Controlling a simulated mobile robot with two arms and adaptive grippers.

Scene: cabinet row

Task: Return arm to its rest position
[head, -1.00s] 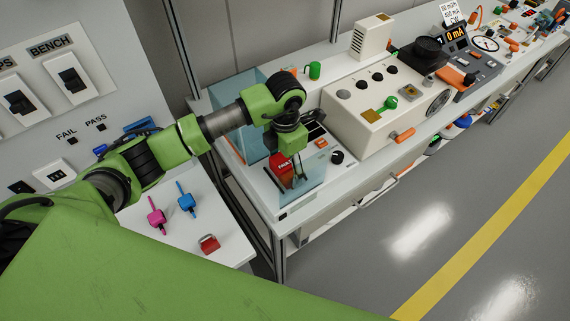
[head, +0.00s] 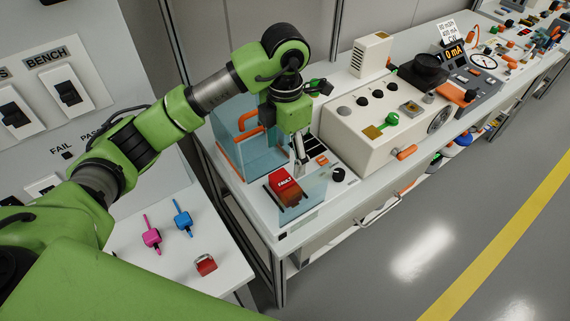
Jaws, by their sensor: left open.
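My left arm comes in from the left in the head view and reaches over the near end of the bench. My left gripper (head: 301,160) points down, open, with nothing seen between its fingers. It hangs just behind a red block marked FAULT (head: 285,187), apart from it as far as I can see. The red block sits behind a clear panel at the bench's near corner. My right gripper is not in view.
A clear box with orange handles (head: 240,140) stands behind my left gripper. A cream instrument box (head: 372,122) is to its right. A side table (head: 178,262) holds a pink switch (head: 151,238), a blue switch (head: 183,218) and a red padlock-like piece (head: 205,265). The floor at right is clear.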

